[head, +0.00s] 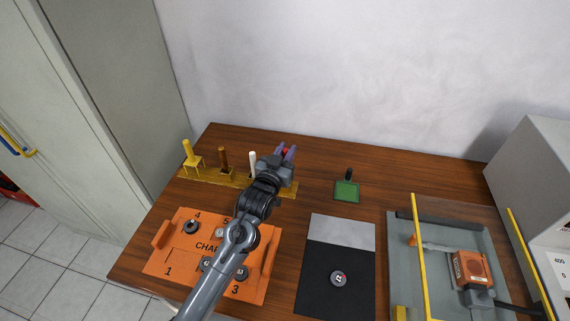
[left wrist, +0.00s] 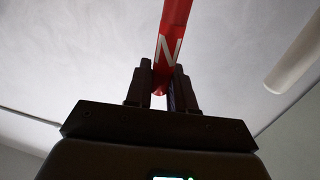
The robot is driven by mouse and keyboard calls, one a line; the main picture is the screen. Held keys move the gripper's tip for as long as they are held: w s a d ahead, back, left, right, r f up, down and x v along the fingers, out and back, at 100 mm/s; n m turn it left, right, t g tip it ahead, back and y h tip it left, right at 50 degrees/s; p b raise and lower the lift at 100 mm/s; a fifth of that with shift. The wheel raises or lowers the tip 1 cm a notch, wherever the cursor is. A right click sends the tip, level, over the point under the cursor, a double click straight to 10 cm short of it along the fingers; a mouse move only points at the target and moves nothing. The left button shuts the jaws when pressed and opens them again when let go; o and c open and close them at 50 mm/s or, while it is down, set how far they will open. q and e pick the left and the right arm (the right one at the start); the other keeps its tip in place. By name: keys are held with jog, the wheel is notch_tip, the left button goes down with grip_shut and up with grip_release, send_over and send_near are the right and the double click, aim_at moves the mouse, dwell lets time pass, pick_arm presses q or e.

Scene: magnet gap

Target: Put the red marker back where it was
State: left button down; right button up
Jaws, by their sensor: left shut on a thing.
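The red marker (left wrist: 172,25) with a white N fills the upper middle of the left wrist view, between the two fingers. My left gripper (left wrist: 160,88) is shut on it. In the head view, my left gripper (head: 287,153) is at the right end of the yellow rack (head: 205,177), and only a little of the red marker shows between its fingers. The rack holds a yellow marker (head: 188,151), a brown one (head: 223,158) and a white one (head: 252,162), all upright. My gripper hides the rack's right part, so I cannot tell whether the red marker touches it.
An orange board (head: 180,262) with numbers and round dark pieces lies in front, partly under my left arm. A green pad (head: 346,192) with a black handle stands right of the rack. A black and grey mat (head: 330,252) and a grey tray with yellow bars (head: 419,250) lie further right.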

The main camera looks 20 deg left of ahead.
pick_arm(q)
jog(key=shift+a+f+b, duration=0.1)
jog(key=shift+f+b, duration=0.6)
jog(key=shift+f, duration=1.4)
jog(key=c, duration=1)
grip_release()
jog(key=shift+f, duration=0.15)
jog(key=shift+o, duration=0.2)
jog(key=s+p, duration=0.2)
jog(key=s, duration=1)
jog(key=shift+p, duration=0.35)
